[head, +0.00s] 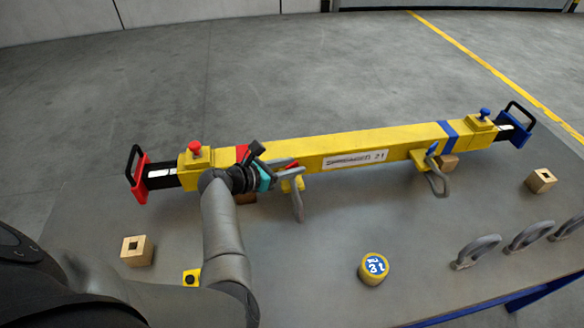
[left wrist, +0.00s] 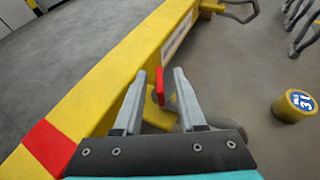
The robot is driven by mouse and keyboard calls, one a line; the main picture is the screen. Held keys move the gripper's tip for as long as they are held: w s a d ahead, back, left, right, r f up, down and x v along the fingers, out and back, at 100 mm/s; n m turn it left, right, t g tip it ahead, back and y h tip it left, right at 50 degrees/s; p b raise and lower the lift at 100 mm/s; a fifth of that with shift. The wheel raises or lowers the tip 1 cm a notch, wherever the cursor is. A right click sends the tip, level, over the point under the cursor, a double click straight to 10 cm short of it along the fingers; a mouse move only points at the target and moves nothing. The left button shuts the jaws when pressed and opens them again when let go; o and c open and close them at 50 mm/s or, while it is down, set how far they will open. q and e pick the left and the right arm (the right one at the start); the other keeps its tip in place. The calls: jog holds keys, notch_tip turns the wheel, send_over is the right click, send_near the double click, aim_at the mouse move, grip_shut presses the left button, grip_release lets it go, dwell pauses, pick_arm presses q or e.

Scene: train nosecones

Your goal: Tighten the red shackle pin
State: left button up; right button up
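The red shackle pin (left wrist: 160,86) shows as a flat red tab at a yellow lug on the near side of the yellow spreader beam (head: 335,145). In the head view the pin (head: 291,165) is partly hidden by my left gripper (head: 277,163). A grey shackle (head: 298,203) hangs there. In the left wrist view my left gripper (left wrist: 160,73) is open, with its fingers on either side of the red tab and a visible gap to each. How far the tab lies along the fingers is hard to tell. My right gripper is not in view.
A second shackle (head: 438,180) with a blue pin (head: 433,149) hangs farther right. A yellow round weight marker (head: 374,268), wooden blocks (head: 137,250) and several loose grey shackles (head: 475,251) stand on the grey table (head: 320,285). The table's front middle is mostly clear.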

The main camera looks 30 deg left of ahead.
pick_arm(q)
jog(key=shift+w+d+f, duration=0.1)
jog(key=shift+w, duration=0.15)
jog(key=shift+c, duration=0.2)
grip_shut()
dwell(0.3)
